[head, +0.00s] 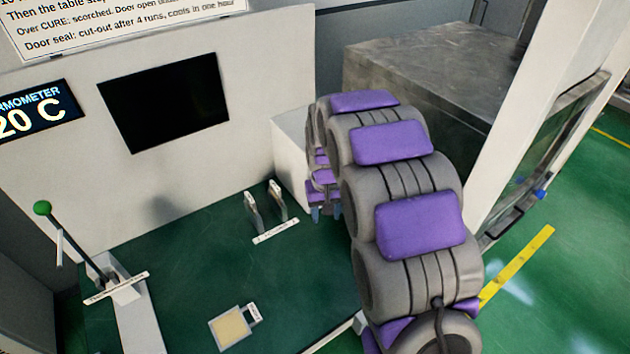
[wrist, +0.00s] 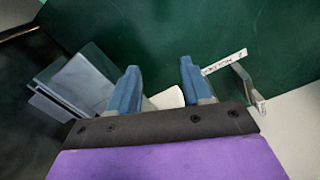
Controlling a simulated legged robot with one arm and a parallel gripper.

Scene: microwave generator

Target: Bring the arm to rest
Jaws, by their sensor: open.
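My arm (head: 405,190), grey with purple pads, rises from the lower right of the head view and bends over at its far end. My gripper (head: 326,213) points down there, partly hidden behind the arm, beside the white box. In the wrist view my gripper (wrist: 157,85) shows two blue fingers held apart, with nothing clearly gripped between them. A small white piece (wrist: 167,98) shows beyond the gap, and I cannot tell its distance.
Two small metal levers (head: 264,205) with a label stand left of the gripper on the green tabletop (head: 190,260). A green-knobbed lever (head: 42,208) stands far left. A pale square pad (head: 229,327) lies in front. A large metal cabinet (head: 430,80) stands behind the arm.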

